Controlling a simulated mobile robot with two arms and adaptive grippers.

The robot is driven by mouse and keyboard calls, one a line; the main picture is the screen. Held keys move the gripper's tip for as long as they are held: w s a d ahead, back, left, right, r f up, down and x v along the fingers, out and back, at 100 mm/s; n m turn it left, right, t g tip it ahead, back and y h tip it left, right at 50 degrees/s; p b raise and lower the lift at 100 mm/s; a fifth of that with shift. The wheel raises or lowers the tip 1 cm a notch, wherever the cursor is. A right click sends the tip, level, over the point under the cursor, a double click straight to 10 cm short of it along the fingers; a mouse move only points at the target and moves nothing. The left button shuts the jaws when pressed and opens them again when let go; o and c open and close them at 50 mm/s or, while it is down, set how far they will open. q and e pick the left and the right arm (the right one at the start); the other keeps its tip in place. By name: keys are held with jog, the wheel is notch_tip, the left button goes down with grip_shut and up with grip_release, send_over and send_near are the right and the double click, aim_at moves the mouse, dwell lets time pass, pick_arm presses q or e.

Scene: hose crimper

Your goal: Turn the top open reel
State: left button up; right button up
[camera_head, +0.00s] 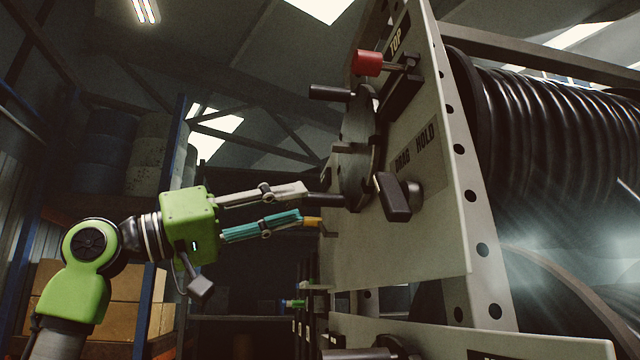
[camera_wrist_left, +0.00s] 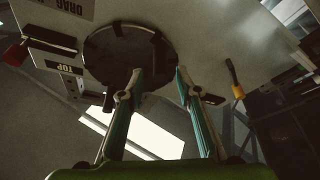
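The top reel's dark round hand wheel (camera_head: 358,150) stands on the side of a pale panel marked TOP, with several black peg handles sticking out toward the left. The wheel also shows in the left wrist view (camera_wrist_left: 125,52), ahead of the fingers. My left gripper (camera_head: 304,204) is open, with its fingertips close to the wheel's lower peg handle (camera_head: 326,200). Whether they touch it cannot be told. In the left wrist view the two fingers (camera_wrist_left: 159,72) stand apart and reach the wheel's lower edge. My right gripper is in neither view.
A red-knobbed lever (camera_head: 367,63) sits above the wheel, and a black drag/hold knob (camera_head: 395,197) to its lower right. A reel of black ribbed hose (camera_head: 550,140) lies behind the panel. Shelves with boxes (camera_head: 125,300) stand behind my left arm.

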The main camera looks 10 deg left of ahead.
aim_at(320, 199)
pick_arm(q)
jog(key=p+x, duration=0.2)
jog(key=x, duration=0.2)
jog(key=shift+w+d+r, duration=0.15)
jog(key=shift+d+r, duration=0.15)
jog(key=shift+w+d, duration=0.5)
